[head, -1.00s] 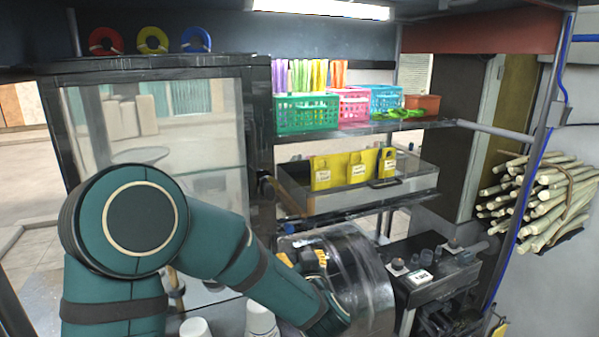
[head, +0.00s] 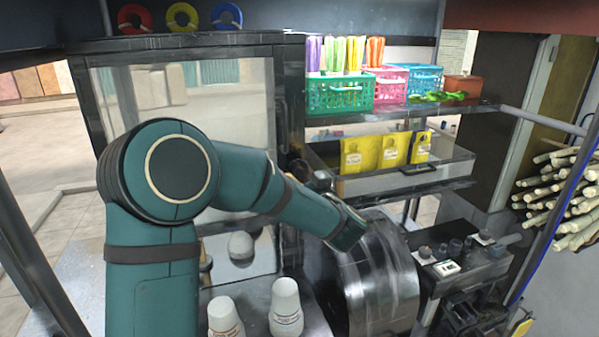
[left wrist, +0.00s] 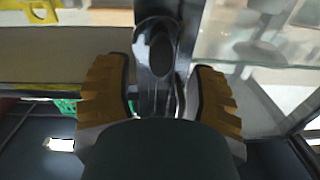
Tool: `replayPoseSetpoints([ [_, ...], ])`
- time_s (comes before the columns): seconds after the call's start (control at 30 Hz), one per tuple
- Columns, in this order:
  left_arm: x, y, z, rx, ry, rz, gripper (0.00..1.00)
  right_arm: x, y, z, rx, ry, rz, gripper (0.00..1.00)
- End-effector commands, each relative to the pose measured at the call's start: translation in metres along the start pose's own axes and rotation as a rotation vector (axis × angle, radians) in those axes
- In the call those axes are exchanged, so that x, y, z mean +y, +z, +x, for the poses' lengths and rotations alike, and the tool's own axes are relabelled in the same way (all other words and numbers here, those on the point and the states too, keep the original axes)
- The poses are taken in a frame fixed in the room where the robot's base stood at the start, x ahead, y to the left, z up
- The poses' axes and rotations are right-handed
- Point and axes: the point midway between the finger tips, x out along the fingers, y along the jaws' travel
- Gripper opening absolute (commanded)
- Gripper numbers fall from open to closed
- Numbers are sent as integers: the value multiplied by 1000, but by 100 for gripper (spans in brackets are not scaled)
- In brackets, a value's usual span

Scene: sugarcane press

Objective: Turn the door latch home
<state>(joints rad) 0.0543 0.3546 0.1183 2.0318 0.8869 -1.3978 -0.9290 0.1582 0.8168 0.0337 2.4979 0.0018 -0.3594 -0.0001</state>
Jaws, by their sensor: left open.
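The glass door (head: 190,105) of the dark-framed cabinet stands at the left in the head view. The latch (left wrist: 155,55), a dark glossy piece with an oval boss, fills the middle of the left wrist view. My left gripper (left wrist: 163,75) is open, with one ochre finger on each side of the latch. Gaps show between fingers and latch; contact cannot be told. My right gripper is not seen.
A dark metal drum (head: 378,285) stands below my forearm. Cane stalks (head: 565,195) hang far right.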

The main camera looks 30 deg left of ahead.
Motion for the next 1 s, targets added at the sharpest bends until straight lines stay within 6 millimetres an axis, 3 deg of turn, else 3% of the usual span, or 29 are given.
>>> replayPoseSetpoints([
  [0.23, 0, 0, 31, 0, -1, 1, 56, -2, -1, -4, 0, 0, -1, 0],
  [0.63, 0, 0, 37, 0, 0, 1, 56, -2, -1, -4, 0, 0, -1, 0],
  [0.67, 0, 0, 37, 0, 0, 1, 52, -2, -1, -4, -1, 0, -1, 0],
  [0.8, 0, 0, 37, 0, 0, 0, 3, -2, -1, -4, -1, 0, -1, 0],
  [1.0, 0, 0, 37, 1, 0, -1, 0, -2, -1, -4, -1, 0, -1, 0],
])
